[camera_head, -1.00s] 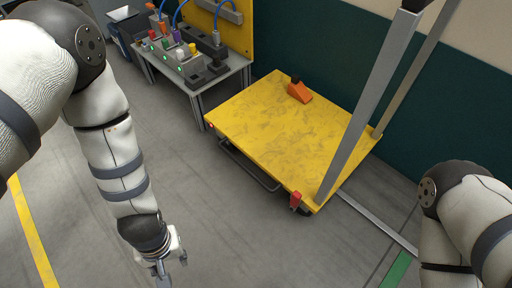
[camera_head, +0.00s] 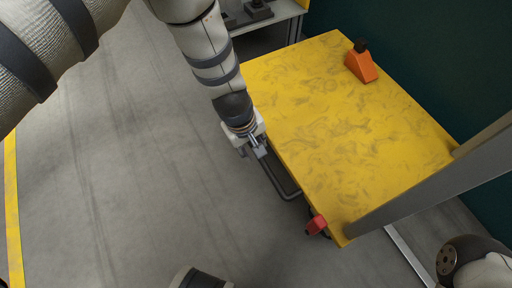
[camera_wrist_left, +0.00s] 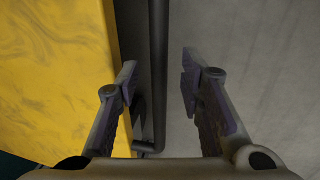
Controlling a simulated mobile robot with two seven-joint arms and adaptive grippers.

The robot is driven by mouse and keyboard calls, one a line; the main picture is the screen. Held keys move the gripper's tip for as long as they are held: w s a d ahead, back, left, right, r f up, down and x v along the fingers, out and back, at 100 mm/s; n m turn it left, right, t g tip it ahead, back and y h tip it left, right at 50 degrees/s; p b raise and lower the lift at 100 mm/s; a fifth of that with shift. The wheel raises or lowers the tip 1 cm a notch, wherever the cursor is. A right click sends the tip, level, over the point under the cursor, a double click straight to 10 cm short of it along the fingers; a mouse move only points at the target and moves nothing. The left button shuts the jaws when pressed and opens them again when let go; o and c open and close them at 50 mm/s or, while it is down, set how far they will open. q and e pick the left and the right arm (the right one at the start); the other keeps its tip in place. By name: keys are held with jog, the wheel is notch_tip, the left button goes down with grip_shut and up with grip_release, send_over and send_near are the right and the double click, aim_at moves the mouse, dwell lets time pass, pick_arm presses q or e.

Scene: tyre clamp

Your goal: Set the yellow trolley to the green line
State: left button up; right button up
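The yellow trolley (camera_head: 340,130) fills the right half of the head view, its flat deck scuffed. A dark tubular bar (camera_head: 284,190) runs low along its near left side. My left gripper (camera_head: 256,152) is beside that side of the deck, pointing down. In the left wrist view it (camera_wrist_left: 158,82) is open, with the dark bar (camera_wrist_left: 158,50) between its fingers, nearer the left one; I cannot tell whether they touch. The trolley's yellow deck (camera_wrist_left: 55,70) lies left of the bar. My right gripper is out of view. The green line is not in view now.
An orange wedge-shaped block (camera_head: 361,66) sits on the deck. A red part (camera_head: 316,224) is at its near corner, by a grey upright (camera_head: 420,195). A metal floor strip (camera_head: 404,254) lies beyond. A bench (camera_head: 282,14) stands behind. The floor at left is clear.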

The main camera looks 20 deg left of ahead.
pick_arm(q)
jog(key=shift+w+d+f, duration=0.1)
jog(key=shift+w+f, duration=0.05)
jog(key=shift+f, duration=0.4)
grip_shut()
